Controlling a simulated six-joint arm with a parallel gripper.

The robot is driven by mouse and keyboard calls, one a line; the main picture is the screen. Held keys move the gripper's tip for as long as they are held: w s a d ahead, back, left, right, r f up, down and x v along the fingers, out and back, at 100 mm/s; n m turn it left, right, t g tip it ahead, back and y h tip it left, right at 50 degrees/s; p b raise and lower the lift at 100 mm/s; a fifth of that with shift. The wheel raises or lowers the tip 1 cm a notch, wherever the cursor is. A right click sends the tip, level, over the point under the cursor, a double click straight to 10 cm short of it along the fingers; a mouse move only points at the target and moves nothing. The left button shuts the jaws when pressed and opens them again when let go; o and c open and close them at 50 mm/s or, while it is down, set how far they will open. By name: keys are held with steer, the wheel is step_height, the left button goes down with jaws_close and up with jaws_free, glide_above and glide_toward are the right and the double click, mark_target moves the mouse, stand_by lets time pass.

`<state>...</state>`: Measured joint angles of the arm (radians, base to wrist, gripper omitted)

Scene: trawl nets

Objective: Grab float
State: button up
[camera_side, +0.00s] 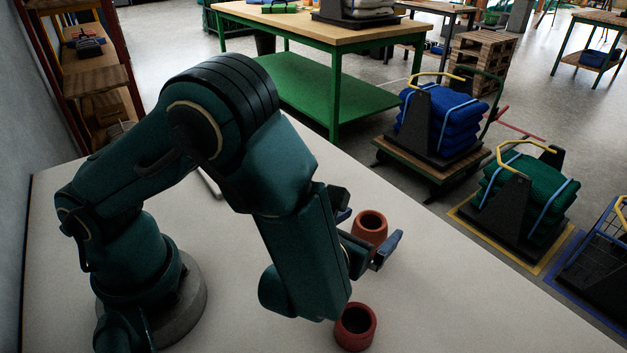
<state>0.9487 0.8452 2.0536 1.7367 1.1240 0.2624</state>
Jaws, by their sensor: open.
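A red-brown ring-shaped float (369,229) with a dark hole in its top is at my gripper (368,232), on the right of the arm. The gripper is open, with one finger behind the float and the other in front of it. I cannot tell whether the fingers touch it or whether it rests on the table. A second red-brown float (355,328) stands upright on the table nearer the camera, below the gripper, partly hidden by my arm.
The pale table (470,310) is clear to the right of the floats. Beyond its edge, a cart with blue nets (440,122) and a rack of green nets (525,192) stand on the floor. A green workbench (318,88) is behind.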

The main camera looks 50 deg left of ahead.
mark_target(375, 226)
steer(key=shift+f, duration=0.8)
steer(key=shift+x, duration=2.6)
steer(key=c, duration=1.3)
steer(key=shift+r, duration=0.1)
steer(key=shift+r, duration=0.1)
